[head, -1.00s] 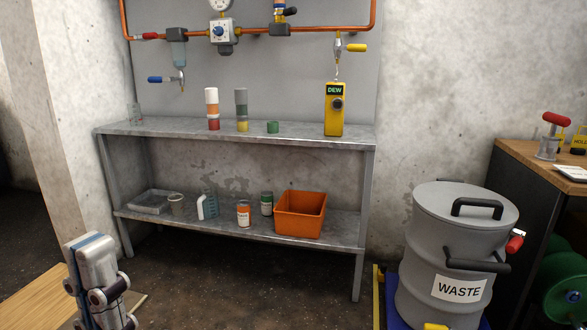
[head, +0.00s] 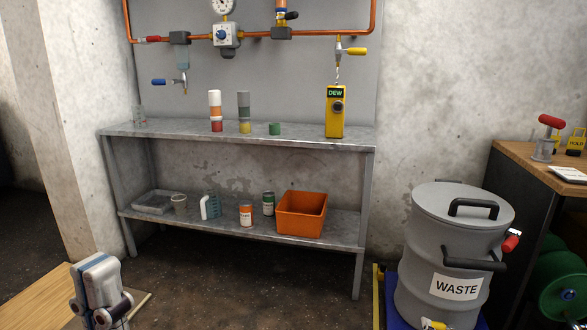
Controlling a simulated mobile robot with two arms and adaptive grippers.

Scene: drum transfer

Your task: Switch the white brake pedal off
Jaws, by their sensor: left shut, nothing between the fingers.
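I see no white brake pedal in the head view. The grey waste drum (head: 460,240) stands upright at the lower right, on a blue base (head: 389,300) that shows only in part. The drum's foot is cut off by the lower picture edge. My left gripper (head: 97,266) is at the lower left, shut and empty, well to the left of the drum and touching nothing that I can see. My right gripper is out of view.
A metal shelf (head: 300,142) against the wall holds stacked containers, a yellow DEW meter (head: 335,112) and an orange bin (head: 301,215). A wooden-topped bench (head: 515,155) stands right of the drum. A wooden surface (head: 35,300) is at the lower left. Dark floor between is clear.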

